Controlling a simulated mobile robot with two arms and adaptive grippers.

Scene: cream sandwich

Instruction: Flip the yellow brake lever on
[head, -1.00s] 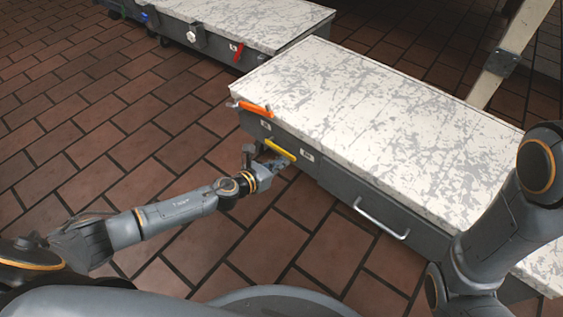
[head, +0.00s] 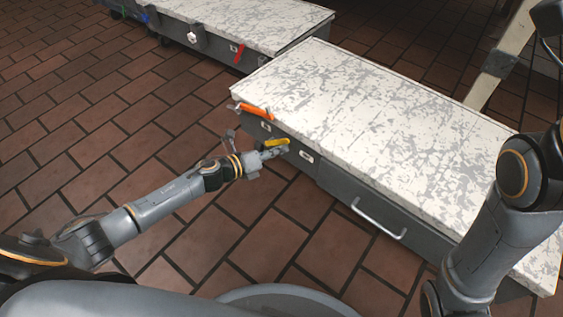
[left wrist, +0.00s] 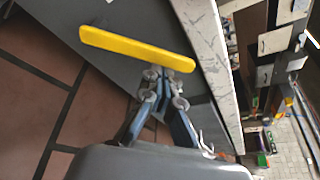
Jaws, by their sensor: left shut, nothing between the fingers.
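In the left wrist view the yellow lever (left wrist: 137,48) crosses above my left gripper (left wrist: 165,76). The fingers are shut with nothing between them. Their tips are close under the lever's right end; whether they touch it I cannot tell. My right gripper is outside the view.
An orange lever (head: 256,110) sits on the same cabinet face, up and left of the yellow one. A drawer handle (head: 379,219) sticks out on the right. A second cabinet (head: 240,20) with a red lever (head: 239,53) stands behind. Brick floor is clear at left.

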